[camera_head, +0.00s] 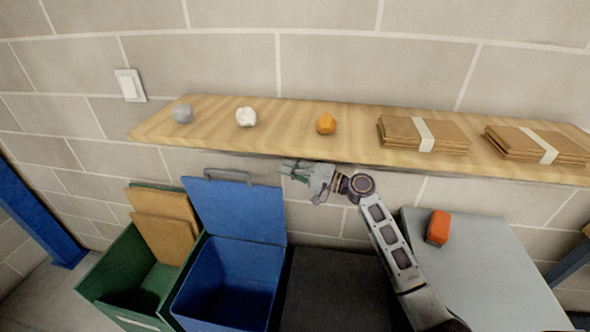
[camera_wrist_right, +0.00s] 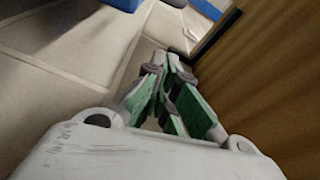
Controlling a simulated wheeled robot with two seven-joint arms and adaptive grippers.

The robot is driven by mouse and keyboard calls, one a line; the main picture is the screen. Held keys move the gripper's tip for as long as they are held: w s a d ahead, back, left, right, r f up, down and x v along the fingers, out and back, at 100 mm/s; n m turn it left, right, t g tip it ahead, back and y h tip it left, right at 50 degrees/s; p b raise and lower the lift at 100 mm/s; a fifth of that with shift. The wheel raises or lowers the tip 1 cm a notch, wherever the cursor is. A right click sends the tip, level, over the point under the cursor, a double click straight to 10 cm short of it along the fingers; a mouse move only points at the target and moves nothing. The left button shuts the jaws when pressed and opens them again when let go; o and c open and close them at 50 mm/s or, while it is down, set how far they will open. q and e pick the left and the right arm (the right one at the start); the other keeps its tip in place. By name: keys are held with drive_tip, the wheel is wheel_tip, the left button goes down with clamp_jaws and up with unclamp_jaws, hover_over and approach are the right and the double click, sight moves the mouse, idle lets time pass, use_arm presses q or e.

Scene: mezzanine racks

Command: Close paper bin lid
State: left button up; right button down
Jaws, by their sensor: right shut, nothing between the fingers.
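A blue bin (camera_head: 223,288) stands below the shelf with its blue lid (camera_head: 238,210) raised and leaning back toward the wall. A grey handle (camera_head: 228,174) is at the lid's top edge. No label shows which bin is for paper. My right gripper (camera_head: 288,168) is shut and empty, just right of the raised lid's top right corner and below the shelf's front edge. It looks apart from the lid. In the right wrist view, the green-padded fingers (camera_wrist_right: 168,88) are together, with a strip of blue at the top. My left gripper is out of view.
A green bin (camera_head: 112,272) with cardboard (camera_head: 165,225) stands at left, a black bin or lid (camera_head: 335,290) at right. A grey surface (camera_head: 480,275) holds a red block (camera_head: 438,228). The wooden shelf (camera_head: 285,130) overhead bears crumpled balls (camera_head: 246,117) and cardboard bundles (camera_head: 425,134).

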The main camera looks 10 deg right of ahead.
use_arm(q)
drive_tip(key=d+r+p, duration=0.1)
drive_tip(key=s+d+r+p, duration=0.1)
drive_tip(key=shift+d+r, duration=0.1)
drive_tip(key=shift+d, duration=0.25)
use_arm(e)
drive_tip(key=w+a, duration=0.1)
drive_tip(key=a, duration=0.7)
drive_tip(key=shift+f, duration=0.25)
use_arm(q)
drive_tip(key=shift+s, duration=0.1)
